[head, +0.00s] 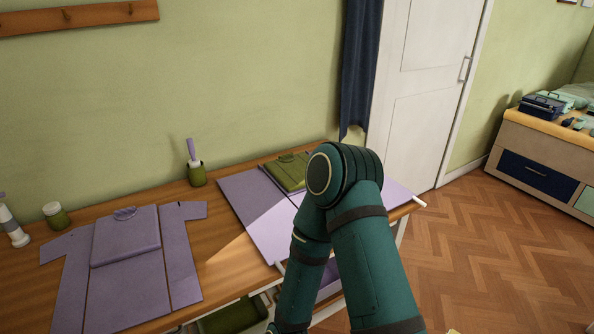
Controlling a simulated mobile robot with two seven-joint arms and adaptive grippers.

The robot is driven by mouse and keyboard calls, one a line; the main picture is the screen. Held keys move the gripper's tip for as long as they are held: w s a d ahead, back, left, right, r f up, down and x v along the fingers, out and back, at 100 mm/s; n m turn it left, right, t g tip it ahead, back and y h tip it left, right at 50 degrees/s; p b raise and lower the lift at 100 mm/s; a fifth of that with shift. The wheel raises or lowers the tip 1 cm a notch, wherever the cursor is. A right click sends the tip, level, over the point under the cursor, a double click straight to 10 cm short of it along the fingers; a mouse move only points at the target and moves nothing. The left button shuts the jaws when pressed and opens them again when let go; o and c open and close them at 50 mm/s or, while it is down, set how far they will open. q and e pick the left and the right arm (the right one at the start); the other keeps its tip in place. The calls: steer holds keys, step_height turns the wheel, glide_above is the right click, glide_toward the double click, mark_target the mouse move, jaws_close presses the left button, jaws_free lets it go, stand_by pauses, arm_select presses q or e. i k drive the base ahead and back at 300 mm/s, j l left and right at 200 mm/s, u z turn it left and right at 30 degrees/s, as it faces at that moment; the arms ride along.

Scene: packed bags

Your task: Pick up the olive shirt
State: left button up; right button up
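The olive shirt (287,170) looks like a folded olive-green bundle. It lies on the lavender folding board (243,203) at the right part of the wooden table, near the wall. My teal arm rises in front of the board and hides its middle and right part, and perhaps the right edge of the olive shirt. The arm bends at the top and its lower link runs down out of the picture. Neither gripper shows in the head view, so I cannot see what they hold.
A green cup (197,174) with a purple-handled tool, a green jar (56,216) and a white bottle (13,228) stand along the wall. A green bin (232,317) sits below the table. Floor at right is clear.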

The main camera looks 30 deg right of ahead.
mark_target(288, 170)
steer(key=k+l+z, duration=0.1)
steer(key=l+z, duration=0.15)
steer(key=l, duration=0.4)
steer(key=l+z, duration=0.25)
steer(key=l, duration=0.4)
